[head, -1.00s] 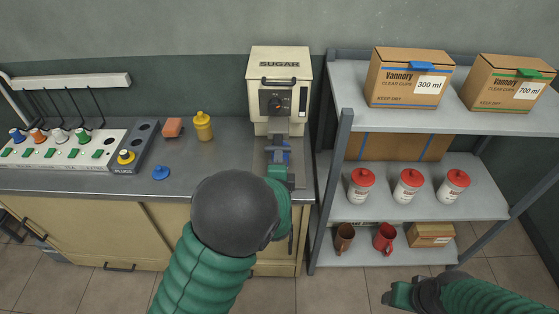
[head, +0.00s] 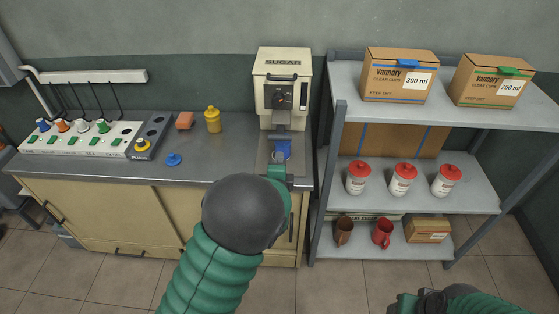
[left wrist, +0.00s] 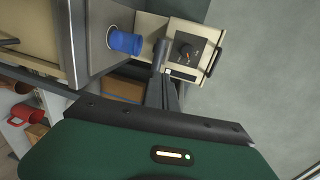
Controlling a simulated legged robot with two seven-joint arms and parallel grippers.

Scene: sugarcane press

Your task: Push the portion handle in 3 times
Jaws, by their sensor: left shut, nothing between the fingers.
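The cream sugar dispenser (head: 282,85) stands at the counter's right end against the wall, with a dial on its front. It also shows in the left wrist view (left wrist: 197,50). A dark part (head: 284,134), which may be the portion handle, sticks out below its body. A blue cup (head: 283,150) stands under it and also shows in the left wrist view (left wrist: 125,42). My left gripper (head: 279,172) is shut and empty in front of the dispenser, its fingers pointing towards it; I cannot tell whether they touch. My right gripper (head: 404,303) is low at the bottom right, its jaws unclear.
A shelf rack (head: 340,130) stands close to the right, with boxes, red-lidded jars and mugs. On the counter (head: 215,160) are a yellow bottle (head: 213,119), an orange block (head: 184,120) and a blue lid (head: 174,159). The floor ahead is clear.

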